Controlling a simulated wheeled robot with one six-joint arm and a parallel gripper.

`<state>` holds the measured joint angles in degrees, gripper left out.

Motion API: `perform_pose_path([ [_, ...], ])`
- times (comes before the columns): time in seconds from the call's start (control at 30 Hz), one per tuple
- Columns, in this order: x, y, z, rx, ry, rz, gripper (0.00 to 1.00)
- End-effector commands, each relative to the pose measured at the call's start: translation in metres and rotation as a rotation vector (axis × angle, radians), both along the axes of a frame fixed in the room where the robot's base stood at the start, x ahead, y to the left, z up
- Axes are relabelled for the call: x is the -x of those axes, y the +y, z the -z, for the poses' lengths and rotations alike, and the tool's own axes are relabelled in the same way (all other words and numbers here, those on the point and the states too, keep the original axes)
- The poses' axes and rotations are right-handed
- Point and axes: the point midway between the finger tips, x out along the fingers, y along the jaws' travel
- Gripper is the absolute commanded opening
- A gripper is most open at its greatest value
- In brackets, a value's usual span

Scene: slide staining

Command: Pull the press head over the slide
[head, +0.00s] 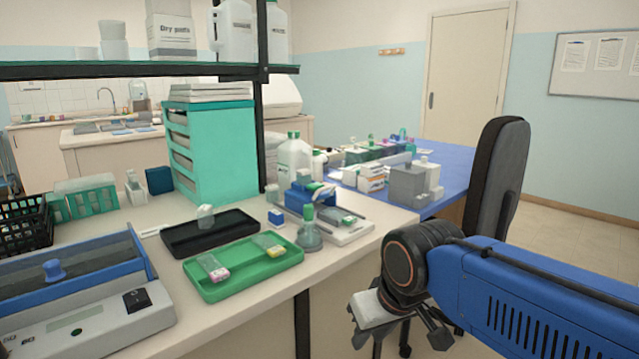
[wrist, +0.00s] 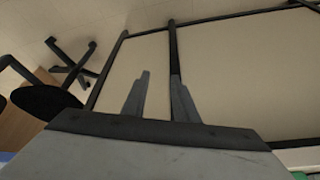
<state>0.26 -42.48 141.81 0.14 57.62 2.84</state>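A small press-like device with a blue head (head: 308,195) stands on a pale base (head: 350,236) near the right end of the bench. What looks like a small slide (head: 346,221) lies on the base, in front and to the right of the blue head; it is too small to tell clearly. My gripper (head: 402,340) hangs in front of the bench at the lower right, well apart from the device. In the wrist view my gripper (wrist: 160,76) has its two fingers apart with nothing between them. The press is not in the wrist view.
A green tray (head: 215,290) with slide pieces and a black tray (head: 180,251) lie left of the device. A conical flask (head: 309,238) stands close before it. Bottles (head: 294,160) stand behind. A black chair (head: 495,180) is at right. A shelf (head: 120,70) overhangs the bench.

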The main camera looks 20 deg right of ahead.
Motion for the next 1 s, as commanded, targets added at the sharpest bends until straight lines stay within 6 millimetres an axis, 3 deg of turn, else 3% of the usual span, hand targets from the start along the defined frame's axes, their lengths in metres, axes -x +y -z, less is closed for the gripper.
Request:
perform_pose_path([
  [0.5, -0.104, -0.012, -0.178, -0.167, 0.086, 0.408, 0.26],
  [1.0, -0.194, -0.034, -0.316, -0.304, 0.172, 0.812, 0.26],
])
